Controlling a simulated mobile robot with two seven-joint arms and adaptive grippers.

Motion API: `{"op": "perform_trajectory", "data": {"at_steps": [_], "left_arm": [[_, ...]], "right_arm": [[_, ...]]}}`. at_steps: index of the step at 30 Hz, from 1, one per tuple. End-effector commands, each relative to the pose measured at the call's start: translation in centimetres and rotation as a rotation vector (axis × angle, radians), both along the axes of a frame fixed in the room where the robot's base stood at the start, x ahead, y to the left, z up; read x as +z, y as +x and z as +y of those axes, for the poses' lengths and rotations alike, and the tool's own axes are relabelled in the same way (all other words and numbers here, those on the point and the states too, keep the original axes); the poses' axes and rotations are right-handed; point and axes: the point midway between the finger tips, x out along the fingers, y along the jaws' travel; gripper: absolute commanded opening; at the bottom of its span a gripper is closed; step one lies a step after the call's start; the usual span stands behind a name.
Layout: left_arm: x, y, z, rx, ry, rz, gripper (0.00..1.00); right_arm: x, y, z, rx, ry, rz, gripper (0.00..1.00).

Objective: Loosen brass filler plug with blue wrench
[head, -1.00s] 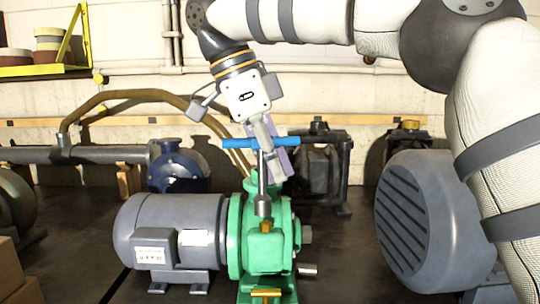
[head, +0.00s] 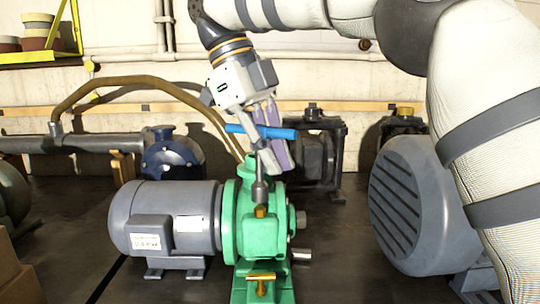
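The blue wrench (head: 240,128) has a blue T-bar handle and a grey shaft ending in a socket. It stands roughly upright over the green pump housing (head: 243,215), its socket at the top of the brass filler plug (head: 261,212). Whether the socket is fully seated on the plug is hard to tell. My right gripper (head: 272,150) points down from above, its purple-padded fingers around the middle of the wrench, and looks shut on it. The fingers partly hide the upper shaft. My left gripper is not in view.
A second brass T-shaped fitting (head: 261,277) sits low on the green pump's front. A grey motor (head: 165,215) adjoins the pump on the left. A large grey ribbed motor (head: 415,205) stands at right. A blue pump (head: 172,160) and black pump (head: 315,160) stand behind.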

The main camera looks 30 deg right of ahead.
Motion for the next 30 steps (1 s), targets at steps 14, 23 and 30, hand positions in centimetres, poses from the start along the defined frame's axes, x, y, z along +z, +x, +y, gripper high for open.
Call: {"op": "perform_trajectory", "data": {"at_steps": [14, 23, 30], "left_arm": [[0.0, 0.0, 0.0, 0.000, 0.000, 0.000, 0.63], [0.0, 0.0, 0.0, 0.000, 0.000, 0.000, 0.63], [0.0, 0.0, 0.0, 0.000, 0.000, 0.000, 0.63]], "right_arm": [[-1.0, 0.0, 0.0, 0.003, 0.000, 0.002, 0.00], [-2.3, 0.0, 0.0, 0.003, 0.001, 0.001, 0.00], [-2.6, 0.0, 0.0, 0.004, 0.002, 0.000, 0.00]]}}
